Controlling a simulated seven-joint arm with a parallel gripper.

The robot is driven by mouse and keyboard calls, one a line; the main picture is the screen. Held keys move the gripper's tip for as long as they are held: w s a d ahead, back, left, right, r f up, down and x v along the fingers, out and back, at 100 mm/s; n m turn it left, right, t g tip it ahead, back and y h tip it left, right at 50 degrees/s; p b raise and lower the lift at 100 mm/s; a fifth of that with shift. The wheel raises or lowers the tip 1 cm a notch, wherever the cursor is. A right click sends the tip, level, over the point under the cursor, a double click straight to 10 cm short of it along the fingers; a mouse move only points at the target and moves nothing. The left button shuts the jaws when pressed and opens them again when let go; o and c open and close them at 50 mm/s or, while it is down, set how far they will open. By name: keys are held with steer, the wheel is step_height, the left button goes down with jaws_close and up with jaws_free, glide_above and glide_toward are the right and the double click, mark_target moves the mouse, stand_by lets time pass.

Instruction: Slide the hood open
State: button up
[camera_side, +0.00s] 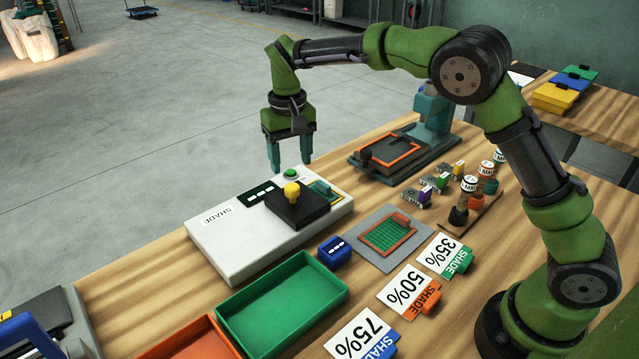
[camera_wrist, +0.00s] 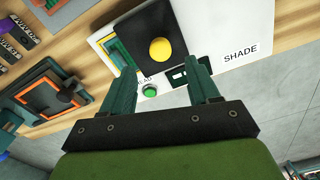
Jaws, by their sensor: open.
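The hood is a dark block (camera_side: 297,205) with a yellow knob (camera_side: 291,190). It sits on a white box marked SHADE (camera_side: 240,240). A green mesh piece in an orange and teal frame (camera_side: 325,190) shows beside the hood on the box. In the wrist view the yellow knob (camera_wrist: 160,50) stands on the dark hood (camera_wrist: 145,25), beyond my fingertips. A green button (camera_wrist: 149,90) is on the white box between my fingers. My gripper (camera_side: 289,165) is open and empty, above the box's far edge. It also shows in the wrist view (camera_wrist: 160,85).
A green tray (camera_side: 335,292) and an orange tray (camera_side: 195,345) stand in front of the box. A small blue block (camera_side: 335,252), a grey plate with green mesh (camera_side: 385,237) and percentage cards (camera_side: 405,290) lie to the right. A dark press (camera_side: 395,155) stands behind.

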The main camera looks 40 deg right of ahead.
mark_target(292, 187)
step_height(292, 187, down, 7)
steer(key=shift+r, duration=0.2)
jaws_close()
stand_by(0.4)
